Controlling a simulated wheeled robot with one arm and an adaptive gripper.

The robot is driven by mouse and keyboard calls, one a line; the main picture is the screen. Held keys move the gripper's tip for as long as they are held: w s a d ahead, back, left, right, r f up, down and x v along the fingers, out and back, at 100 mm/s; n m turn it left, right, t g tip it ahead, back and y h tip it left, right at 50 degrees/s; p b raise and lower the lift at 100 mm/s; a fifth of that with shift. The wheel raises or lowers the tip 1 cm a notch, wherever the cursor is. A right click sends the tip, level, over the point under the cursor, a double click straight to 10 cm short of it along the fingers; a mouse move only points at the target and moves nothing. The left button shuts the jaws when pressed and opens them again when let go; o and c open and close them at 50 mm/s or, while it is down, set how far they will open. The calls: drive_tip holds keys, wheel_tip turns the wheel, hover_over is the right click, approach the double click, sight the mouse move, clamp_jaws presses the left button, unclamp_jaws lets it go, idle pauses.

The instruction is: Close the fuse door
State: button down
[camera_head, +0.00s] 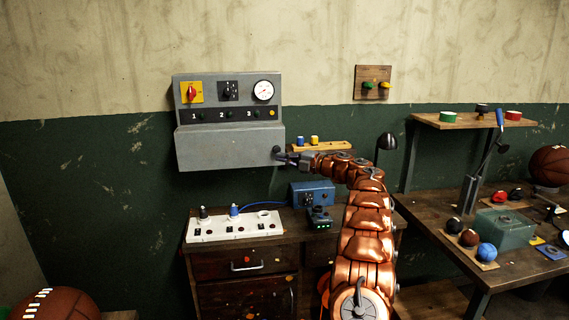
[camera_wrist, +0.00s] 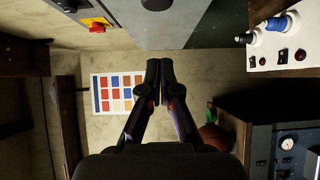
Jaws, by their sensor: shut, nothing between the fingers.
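A grey fuse box (camera_head: 226,92) is on the wall, with a red-on-yellow switch, a black switch, a round gauge and a row of numbered lights. The wide grey panel below them, seemingly the fuse door (camera_head: 225,149), stands out from the box front. How far it is open I cannot tell. A dark knob is at its right end. My gripper (camera_head: 284,156) is at that right end, close to the knob; contact is not clear. In the wrist view my gripper (camera_wrist: 160,66) is shut and empty, below a grey surface with a dark round knob (camera_wrist: 156,4).
Below the box is a wooden cabinet with a white socket strip (camera_head: 235,227) and a blue device (camera_head: 312,193). A small shelf with blue and yellow pieces (camera_head: 322,146) is behind my arm. At right stands a workbench with several balls and a lamp.

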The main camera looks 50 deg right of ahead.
drive_tip(key=s+d+b, duration=0.3)
drive_tip(key=s+b, duration=0.1)
drive_tip(key=s, duration=0.6)
drive_tip(key=shift+d, duration=0.25)
drive_tip(key=shift+s, duration=0.1)
idle(0.3)
